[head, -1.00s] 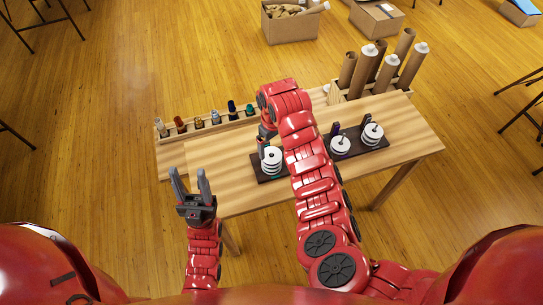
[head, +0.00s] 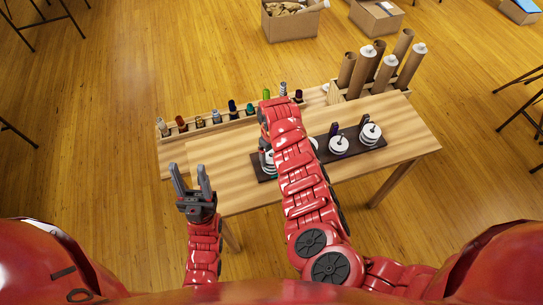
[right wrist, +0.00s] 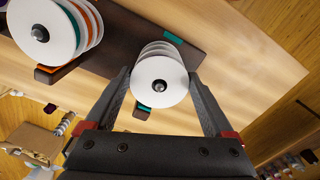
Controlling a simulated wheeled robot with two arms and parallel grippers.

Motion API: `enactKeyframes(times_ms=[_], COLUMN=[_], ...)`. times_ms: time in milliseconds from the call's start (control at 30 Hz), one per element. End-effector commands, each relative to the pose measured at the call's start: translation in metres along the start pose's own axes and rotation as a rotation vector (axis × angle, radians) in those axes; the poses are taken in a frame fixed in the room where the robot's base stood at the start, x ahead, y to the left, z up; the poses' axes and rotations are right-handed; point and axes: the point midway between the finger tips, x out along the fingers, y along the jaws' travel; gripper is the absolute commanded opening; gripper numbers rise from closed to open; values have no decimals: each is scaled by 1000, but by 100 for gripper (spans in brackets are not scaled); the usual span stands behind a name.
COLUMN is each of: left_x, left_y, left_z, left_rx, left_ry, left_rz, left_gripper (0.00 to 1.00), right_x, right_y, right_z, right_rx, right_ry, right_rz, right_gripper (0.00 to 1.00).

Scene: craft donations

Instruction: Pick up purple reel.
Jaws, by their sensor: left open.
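In the head view a white-flanged reel with a purple marker (head: 338,146) stands on the dark board on the table, right of my right arm. My left gripper (head: 191,180) is open and empty, left of the table's front edge.
Another reel (head: 370,134) stands at the board's right end. A wooden rack (head: 207,132) of small coloured spools runs along the table's back left. A crate of cardboard tubes (head: 341,97) is at the back right. The table front (head: 235,192) is bare.

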Motion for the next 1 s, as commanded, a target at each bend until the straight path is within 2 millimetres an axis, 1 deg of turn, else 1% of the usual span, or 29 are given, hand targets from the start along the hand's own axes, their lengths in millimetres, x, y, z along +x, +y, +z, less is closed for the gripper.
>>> enactKeyframes(times_ms=[33, 233, 667, 767, 1000], left_x=[0, 0, -2, -5, -17], left_y=[0, 0, 0, 0, 1], left_z=[0, 0, 0, 1, 3], left_rx=[0, 0, 0, 0, 0], left_ry=[0, 0, 0, 0, 0], left_rz=[0, 0, 0, 0, 0], left_gripper=[50, 50, 50, 50, 50], right_x=[0, 0, -4, -8, -28], right_y=[0, 0, 0, 1, 1], right_z=[0, 0, 0, -1, -2], right_rx=[0, 0, 1, 2, -1], right_ry=[0, 0, 1, 3, 5], right_rz=[0, 0, -1, 0, 2], right_gripper=[71, 35, 34, 34, 34])
